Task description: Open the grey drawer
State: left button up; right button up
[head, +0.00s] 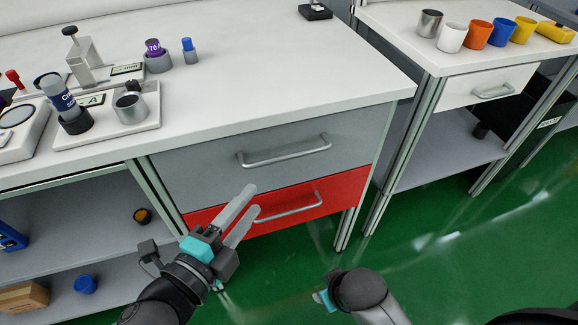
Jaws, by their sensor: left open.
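The grey drawer (205,178) is shut, set under the white table top, with a metal bar handle (285,152) across its front. A red drawer (335,192) with its own bar handle (287,208) sits directly below it, also shut. My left gripper (246,208) is open and empty in front of the drawers. Its fingers point up and right and cover part of the red drawer. It appears below and left of the grey handle, apart from it. My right gripper (322,298) shows only in part at the bottom, turned away, so its fingers cannot be made out.
The white table (260,80) carries a metal cup (130,107), a purple-capped item (155,50) and small instruments. A second table at right holds several coloured cups (477,33) above a white drawer (490,86). Green floor (450,230) is clear at front right.

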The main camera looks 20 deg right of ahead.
aim_at(287, 159)
pick_arm(q)
jog(key=shift+b+x, duration=2.45)
jog(key=shift+x, duration=5.15)
pick_arm(e)
notch_tip(287, 159, up, 8)
jog(key=w+a+t+y, duration=0.1)
jog(key=w+a+t, duration=0.1)
jog(key=w+t, duration=0.1)
jog(key=shift+a+f, duration=0.15)
pick_arm(q)
jog(key=shift+s+d+r, duration=0.1)
grip_shut()
